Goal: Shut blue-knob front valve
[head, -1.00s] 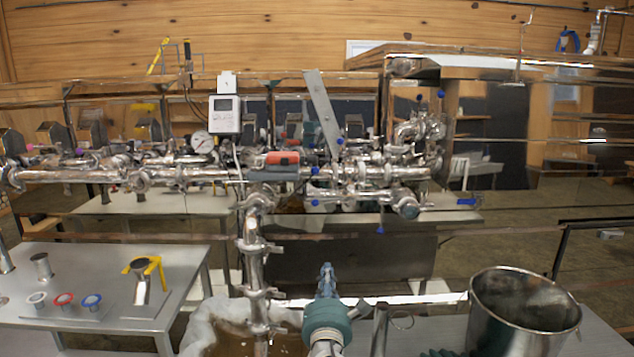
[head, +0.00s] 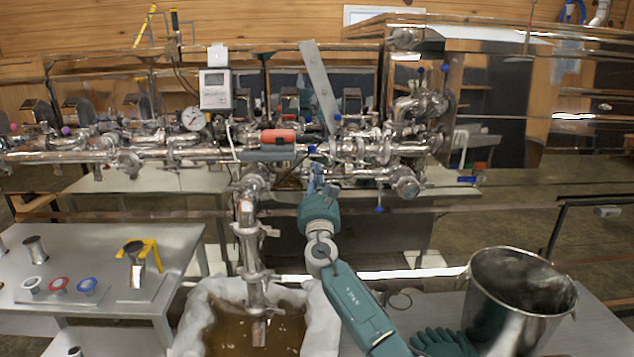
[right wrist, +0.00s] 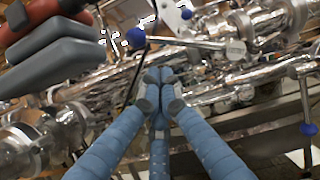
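My right gripper (head: 316,178) is at the front of the steel pipework (head: 350,172), its fingers pointing away from me. In the right wrist view its blue fingers (right wrist: 160,84) are drawn together at the tips, with nothing visible between them. A blue knob (right wrist: 136,38) on a thin metal lever shows just beyond and left of the fingertips, seemingly apart from them. Another blue knob (right wrist: 308,130) hangs on a rod at the right. In the head view a blue knob (head: 311,149) shows just above the gripper; the pipework directly behind the fingers is hidden. My left gripper is not in view.
A red-and-grey handled tool (head: 279,137) lies on the pipe, left of the gripper. Below are a lined bin with brown liquid (head: 335,320), a steel pot (head: 475,310) and green gloves (head: 440,342). A side table (head: 175,262) stands left.

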